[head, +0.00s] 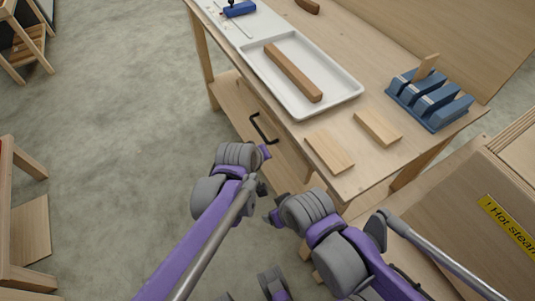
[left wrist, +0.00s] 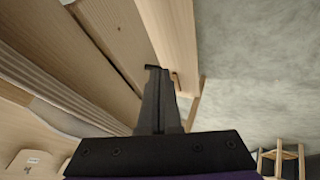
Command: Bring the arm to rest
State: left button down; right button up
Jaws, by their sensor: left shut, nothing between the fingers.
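My left arm (head: 225,185), purple and grey, reaches in from the lower left in the head view, and its bent joint is in front of the workbench's near side. My left gripper (left wrist: 157,72) shows in the left wrist view, with its dark fingers together and nothing between them. Wooden boards are beside and behind the fingertips there; I cannot tell whether they touch. My right arm (head: 335,250) comes in from the lower right in the head view. Its gripper cannot be made out.
The workbench (head: 295,129) carries a white tray (head: 258,77) with a wooden bar (head: 293,73), two flat wooden pieces (head: 329,152) (head: 377,128) and a blue slotted rack (head: 430,98). A wooden box with a yellow label (head: 510,225) stands right.

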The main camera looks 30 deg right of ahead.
pick_arm(q)
jog(key=shift+s+a+r, duration=0.1)
jog(key=shift+a+r, duration=0.05)
jog(key=shift+r, duration=0.1)
jog(key=s+a+r+y+p, duration=0.1)
jog(key=a+r+p, duration=0.25)
jog(key=a, duration=0.65)
jog(key=s+a+r+y+p, duration=0.15)
jog(key=a+r, duration=0.25)
jog(key=a, duration=0.6)
jog(key=s+a+r+y+p, duration=0.1)
jog(key=s+a+p, duration=0.2)
jog(key=a, duration=0.6)
jog(key=s+a+r+n+y+p, duration=0.1)
jog(key=s+a+r+y+p, duration=0.1)
jog(key=s+a, duration=0.6)
jog(key=shift+a+r+t+p, duration=0.25)
jog(key=shift+a+t+p, duration=0.15)
jog(key=shift+a+p, duration=0.55)
